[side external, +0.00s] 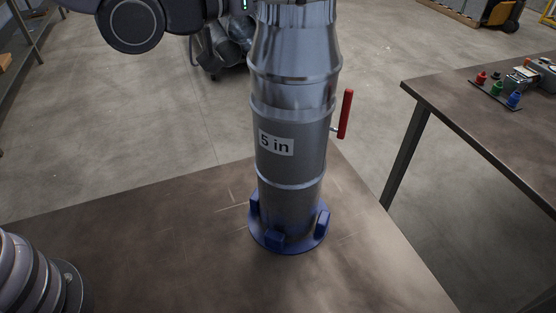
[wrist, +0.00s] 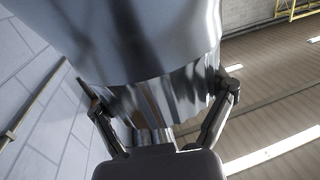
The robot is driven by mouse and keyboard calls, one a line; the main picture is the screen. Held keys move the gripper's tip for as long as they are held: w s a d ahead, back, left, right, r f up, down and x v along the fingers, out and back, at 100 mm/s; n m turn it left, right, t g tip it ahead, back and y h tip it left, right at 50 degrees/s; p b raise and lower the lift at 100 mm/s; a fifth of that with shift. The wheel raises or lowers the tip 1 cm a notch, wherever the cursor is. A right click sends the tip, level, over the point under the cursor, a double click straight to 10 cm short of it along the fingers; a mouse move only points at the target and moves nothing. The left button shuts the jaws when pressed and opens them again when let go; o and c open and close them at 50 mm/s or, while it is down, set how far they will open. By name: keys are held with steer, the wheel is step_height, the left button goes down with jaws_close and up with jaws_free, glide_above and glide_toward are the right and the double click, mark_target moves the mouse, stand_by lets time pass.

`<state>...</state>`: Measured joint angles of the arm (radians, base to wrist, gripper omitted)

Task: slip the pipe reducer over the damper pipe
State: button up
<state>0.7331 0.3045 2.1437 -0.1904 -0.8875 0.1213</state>
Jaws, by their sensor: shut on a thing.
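The damper pipe (side external: 290,160) stands upright in a blue flanged base, with a "5 in" label and a red handle (side external: 345,114) on its right side. The shiny pipe reducer (side external: 295,45) sits in line on top of it, narrowing upward; its top is cut off by the frame. The two look touching, with the reducer's lower end around or against the pipe's top; I cannot tell how far it overlaps. In the wrist view my gripper (wrist: 160,100) is shut on the reducer (wrist: 150,45), one finger at each side. The fingertips are out of the side view.
The blue base (side external: 265,240) rests on a brown table (side external: 170,260). A ribbed duct (side external: 35,270) lies at the front left. A second table (side external: 480,115) at right holds small red, green and blue parts (side external: 496,90). The table around the base is clear.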

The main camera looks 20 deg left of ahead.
stand_by(0.4)
steer(key=o, duration=1.1)
steer(key=v, duration=1.2)
